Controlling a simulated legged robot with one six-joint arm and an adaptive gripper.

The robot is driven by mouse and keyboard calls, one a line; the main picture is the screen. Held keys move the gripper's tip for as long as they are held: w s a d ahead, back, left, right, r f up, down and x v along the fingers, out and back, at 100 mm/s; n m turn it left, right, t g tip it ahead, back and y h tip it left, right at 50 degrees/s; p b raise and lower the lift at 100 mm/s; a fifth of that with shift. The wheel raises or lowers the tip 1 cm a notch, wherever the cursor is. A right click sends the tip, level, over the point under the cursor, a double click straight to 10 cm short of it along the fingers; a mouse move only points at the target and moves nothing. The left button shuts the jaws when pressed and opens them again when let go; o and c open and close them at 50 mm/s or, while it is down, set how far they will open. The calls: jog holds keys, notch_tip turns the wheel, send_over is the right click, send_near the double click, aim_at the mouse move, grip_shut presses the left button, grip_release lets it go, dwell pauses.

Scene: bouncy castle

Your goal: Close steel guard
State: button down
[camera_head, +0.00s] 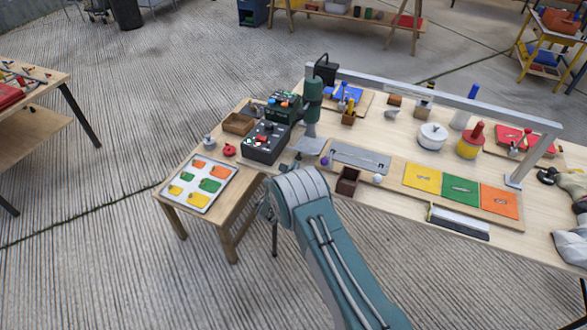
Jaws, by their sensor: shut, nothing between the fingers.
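I cannot tell for certain which part is the steel guard.
A black control box (266,143) with buttons stands left of the green machine. A tray of coloured tags (199,183) lies at the bench's left end. A small brown box (348,181) is near the front edge. A grey metal rail (440,95) spans above the bench.

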aim_at(299, 155)
jog(key=shift+d+r, duration=0.1)
jog(key=shift+r, duration=0.05)
jog(key=shift+r+g, duration=0.2)
jog(key=shift+g, duration=0.2)
jog(key=shift+w+r, duration=0.1)
jog(key=shift+r, duration=0.15)
jog(key=shift+w+d+r+g+y, duration=0.15)
jog(key=shift+r+g+y, duration=0.1)
jog(key=shift+r+g, duration=0.25)
jog(key=shift+w+r+g+y, duration=0.15)
jog(key=shift+r+g+y, duration=0.1)
jog(key=shift+r+g, duration=0.25)
jog(key=shift+w+d+r+g+y, duration=0.1)
jog(key=shift+w+r+g+y, duration=0.2)
jog(key=shift+r+g, duration=0.25)
jog(key=shift+w+d+r+g+y, duration=0.1)
jog(key=shift+w+r+g+y, duration=0.2)
jog(key=shift+g, duration=0.35)
jog(key=shift+w+r, duration=0.15)
jog(key=shift+r, duration=0.1)
jog(key=shift+w+d+r, duration=0.25)
jog(key=shift+w+r, duration=0.25)
jog(key=shift+w, duration=0.1)
jog(key=shift+w+d+r, duration=0.25)
jog(key=shift+w+r, duration=0.25)
jog(key=shift+w, duration=0.1)
jog(key=shift+r, duration=0.1)
